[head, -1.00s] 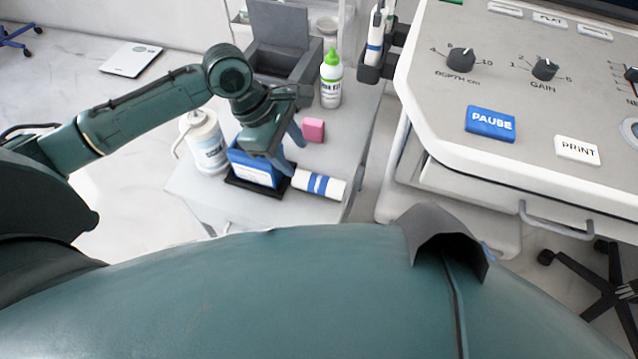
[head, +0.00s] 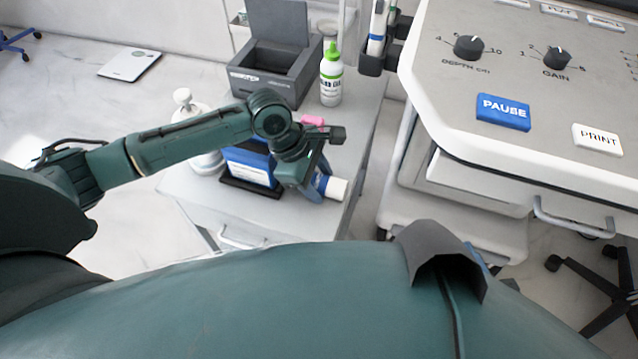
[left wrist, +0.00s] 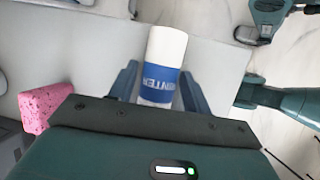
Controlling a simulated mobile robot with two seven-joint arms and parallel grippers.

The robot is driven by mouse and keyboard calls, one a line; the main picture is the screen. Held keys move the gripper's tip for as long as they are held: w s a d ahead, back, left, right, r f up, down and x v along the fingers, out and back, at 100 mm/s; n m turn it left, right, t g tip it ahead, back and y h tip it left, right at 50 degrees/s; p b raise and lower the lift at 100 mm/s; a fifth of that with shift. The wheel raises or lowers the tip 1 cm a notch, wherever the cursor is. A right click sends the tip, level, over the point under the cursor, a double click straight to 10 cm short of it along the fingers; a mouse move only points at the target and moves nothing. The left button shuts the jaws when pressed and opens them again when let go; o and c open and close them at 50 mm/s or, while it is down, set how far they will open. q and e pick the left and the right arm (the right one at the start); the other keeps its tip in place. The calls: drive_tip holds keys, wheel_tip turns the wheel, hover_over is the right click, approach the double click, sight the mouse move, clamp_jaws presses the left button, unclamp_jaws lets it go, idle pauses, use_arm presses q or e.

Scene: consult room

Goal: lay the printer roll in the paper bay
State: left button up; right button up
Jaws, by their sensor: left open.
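The printer roll (head: 336,188) is white with a blue band and lies on its side on the grey cart top. In the left wrist view the roll (left wrist: 166,48) points up the picture, its banded part between the two fingers. My left gripper (head: 318,183) is open, low over the roll, with a finger on each side; whether they touch it is unclear. The paper bay is the dark opening of the grey printer (head: 262,85) at the back of the cart, its lid (head: 278,22) raised.
A pink sponge (head: 312,121) lies just behind the gripper. A blue box (head: 248,163) on a black stand and a white pump bottle (head: 184,104) stand left of it. A green-capped bottle (head: 331,80) stands beside the printer. The ultrasound console (head: 440,120) is at right.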

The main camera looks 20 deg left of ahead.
use_arm(q)
drive_tip(key=shift+p, duration=0.35)
drive_tip(key=shift+c, duration=0.6)
drive_tip(key=c, duration=0.8)
drive_tip(key=shift+f, duration=0.1)
